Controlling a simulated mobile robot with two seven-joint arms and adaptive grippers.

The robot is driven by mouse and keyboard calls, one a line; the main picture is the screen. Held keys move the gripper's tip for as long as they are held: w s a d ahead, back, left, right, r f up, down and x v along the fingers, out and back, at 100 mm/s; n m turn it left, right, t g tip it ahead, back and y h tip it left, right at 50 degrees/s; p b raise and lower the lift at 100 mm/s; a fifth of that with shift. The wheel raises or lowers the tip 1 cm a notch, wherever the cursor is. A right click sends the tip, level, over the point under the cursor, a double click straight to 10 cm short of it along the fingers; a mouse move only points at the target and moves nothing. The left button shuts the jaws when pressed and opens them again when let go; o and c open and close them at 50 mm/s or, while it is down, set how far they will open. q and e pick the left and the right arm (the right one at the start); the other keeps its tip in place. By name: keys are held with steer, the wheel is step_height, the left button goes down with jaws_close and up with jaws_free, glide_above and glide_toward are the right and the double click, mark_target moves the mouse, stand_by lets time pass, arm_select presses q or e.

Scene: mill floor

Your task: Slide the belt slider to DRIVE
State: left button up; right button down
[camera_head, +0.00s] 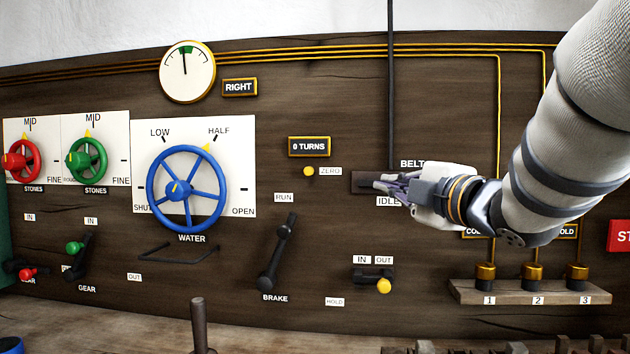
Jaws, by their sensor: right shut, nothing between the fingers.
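The belt slider's dark plate (358,178) is on the wooden wall panel. A BELT label (411,163) is above it and an IDLE label (386,201) below it; more of the lettering is covered. My right gripper (374,184) reaches in from the right, in front of the plate. Its fingers are shut and empty, pointing left. The gripper and wrist hide most of the slot and the DRIVE end, and I cannot make out the slider's handle or whether the fingers touch it. My left gripper is out of view.
A brake lever (278,250) and an IN/OUT lever with a yellow knob (383,285) are below. A blue water wheel (187,189) is to the left. A shelf (470,291) with several brass-topped plungers is at the lower right. A dark vertical rod (391,90) runs down above the slider.

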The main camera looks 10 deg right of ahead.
glide_toward(362, 181)
steer(key=w+a+r, duration=0.1)
steer(key=w+a, duration=0.2)
steer(key=a, duration=0.1)
steer(key=d, duration=0.3)
steer(key=shift+s+d, duration=0.1)
steer(key=shift+d, duration=0.15)
